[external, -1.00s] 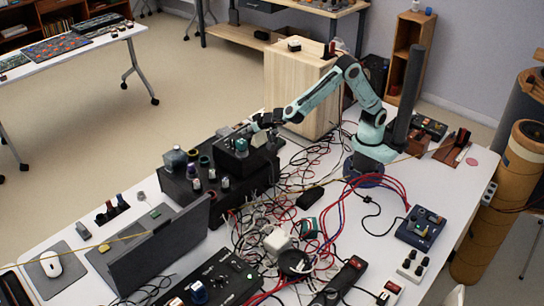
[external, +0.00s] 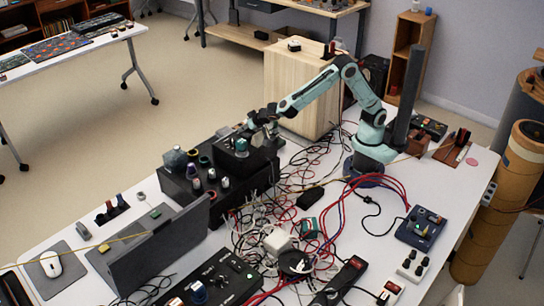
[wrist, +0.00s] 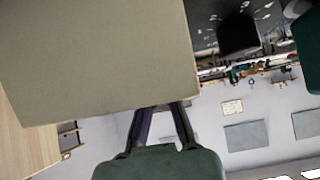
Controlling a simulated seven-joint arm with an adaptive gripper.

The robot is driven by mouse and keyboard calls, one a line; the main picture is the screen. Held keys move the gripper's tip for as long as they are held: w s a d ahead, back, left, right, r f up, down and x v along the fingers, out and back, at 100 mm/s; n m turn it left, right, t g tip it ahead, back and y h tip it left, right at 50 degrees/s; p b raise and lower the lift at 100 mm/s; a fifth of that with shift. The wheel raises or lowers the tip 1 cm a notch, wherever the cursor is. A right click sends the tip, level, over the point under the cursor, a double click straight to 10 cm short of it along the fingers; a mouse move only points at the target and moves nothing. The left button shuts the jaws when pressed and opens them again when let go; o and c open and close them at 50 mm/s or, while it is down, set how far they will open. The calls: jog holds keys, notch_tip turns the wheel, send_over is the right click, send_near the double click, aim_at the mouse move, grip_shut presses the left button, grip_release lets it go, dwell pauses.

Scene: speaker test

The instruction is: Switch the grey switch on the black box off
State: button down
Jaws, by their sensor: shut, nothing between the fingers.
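The black box (external: 249,162) stands on the white table, at the back end of a wider black unit, with a teal knob (external: 241,146) on top. My gripper (external: 262,128) is shut and empty, just above the back edge of the black box in the external view. I cannot tell whether it touches it. I cannot make out the grey switch for certain. In the wrist view my gripper's dark fingers (wrist: 160,115) reach up behind a large pale grey-beige face (wrist: 95,55), which hides their tips. I cannot tell what that face belongs to.
The wider black unit (external: 185,192) carries several knobs. A wooden cabinet (external: 300,90) stands behind my forearm. Tangled cables (external: 290,195) cover the middle of the table (external: 400,180).

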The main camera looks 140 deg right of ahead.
aim_at(242, 133)
jog(key=shift+r, duration=0.1)
jog(key=shift+r, duration=0.25)
jog(key=r, duration=0.3)
jog(key=shift+d, duration=0.25)
jog(key=d+r+v, duration=0.1)
jog(key=v, duration=0.9)
jog(key=shift+d+r, duration=0.2)
jog(key=shift+r, duration=0.05)
jog(key=shift+r, duration=0.1)
